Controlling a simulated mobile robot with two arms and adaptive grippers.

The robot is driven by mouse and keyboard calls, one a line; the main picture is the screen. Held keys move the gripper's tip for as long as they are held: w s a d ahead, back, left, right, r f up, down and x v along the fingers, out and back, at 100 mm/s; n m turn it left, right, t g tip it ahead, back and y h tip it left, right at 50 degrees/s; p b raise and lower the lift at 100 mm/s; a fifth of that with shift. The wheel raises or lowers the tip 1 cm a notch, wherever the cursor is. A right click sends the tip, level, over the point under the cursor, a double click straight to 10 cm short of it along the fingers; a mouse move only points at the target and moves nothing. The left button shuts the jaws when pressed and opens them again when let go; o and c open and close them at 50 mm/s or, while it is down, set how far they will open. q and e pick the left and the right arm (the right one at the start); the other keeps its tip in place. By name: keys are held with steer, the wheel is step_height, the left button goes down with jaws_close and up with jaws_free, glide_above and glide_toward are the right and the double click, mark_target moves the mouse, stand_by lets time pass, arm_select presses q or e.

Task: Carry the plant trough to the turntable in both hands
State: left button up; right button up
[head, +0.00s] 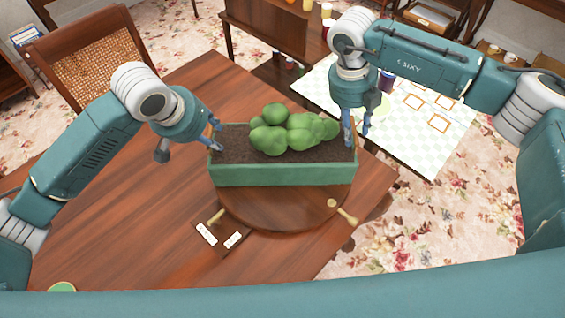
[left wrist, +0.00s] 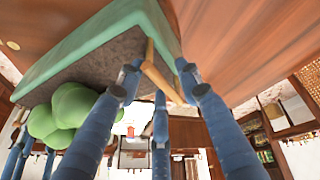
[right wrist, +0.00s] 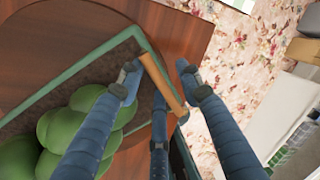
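The plant trough (head: 285,174) is a long green box of dark soil with a rounded green plant (head: 290,132). It sits over the round wooden turntable (head: 275,212) on the table; its underside is hidden. My left gripper (head: 215,140) is at its left end; the left wrist view shows a wooden end handle (left wrist: 160,77) between spread fingers, with gaps. My right gripper (head: 355,135) is at its right end; the right wrist view shows the other handle (right wrist: 163,84) between spread fingers, also with gaps. Both grippers look open.
The wooden table (head: 130,220) has clear room at left. A cane-backed chair (head: 90,60) stands behind left. A low table with a checkered cloth (head: 430,140) stands behind right.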

steer(key=shift+a, duration=0.1)
steer(key=shift+r, duration=0.3)
arm_select(q)
steer(key=v, duration=1.2)
arm_select(e)
step_height(320, 180, up, 11)
steer(key=a, duration=0.2)
steer(key=shift+a, duration=0.15)
arm_select(q)
steer(key=shift+a, duration=0.1)
arm_select(e)
steer(key=shift+r, duration=0.1)
